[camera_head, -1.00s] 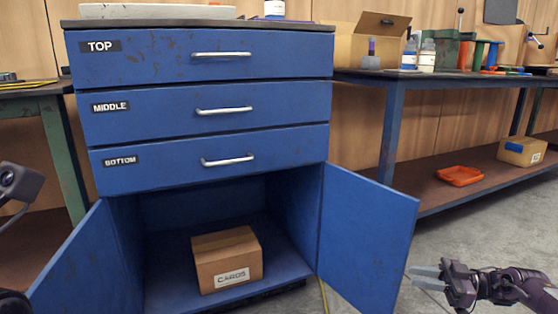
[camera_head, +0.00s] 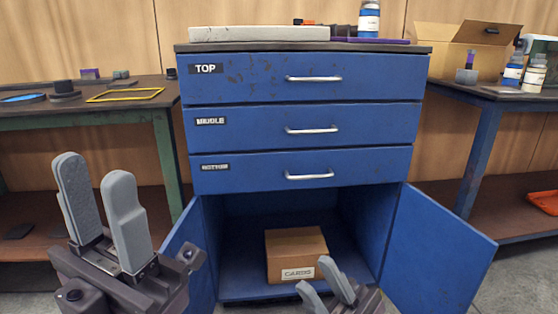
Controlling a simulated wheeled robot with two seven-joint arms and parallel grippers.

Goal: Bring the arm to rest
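My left gripper (camera_head: 103,210) is large in the lower left of the head view, pointing up, with a gap between its two grey fingers and nothing in it. My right gripper (camera_head: 322,287) is at the bottom centre, in front of the cabinet's lower compartment. Its grey fingers are apart with nothing seen between them. Its lower part is cut off by the picture edge. A blue cabinet (camera_head: 300,89) stands behind both, its three labelled drawers shut and its two lower doors open. A cardboard box (camera_head: 296,252) labelled CARDS sits inside the lower compartment.
The open right door (camera_head: 440,252) and left door (camera_head: 190,250) stick out forward near the grippers. A workbench (camera_head: 80,112) stands left, another bench (camera_head: 485,130) right. On the cabinet top are a pale slab (camera_head: 258,34) and a blue bottle (camera_head: 369,18).

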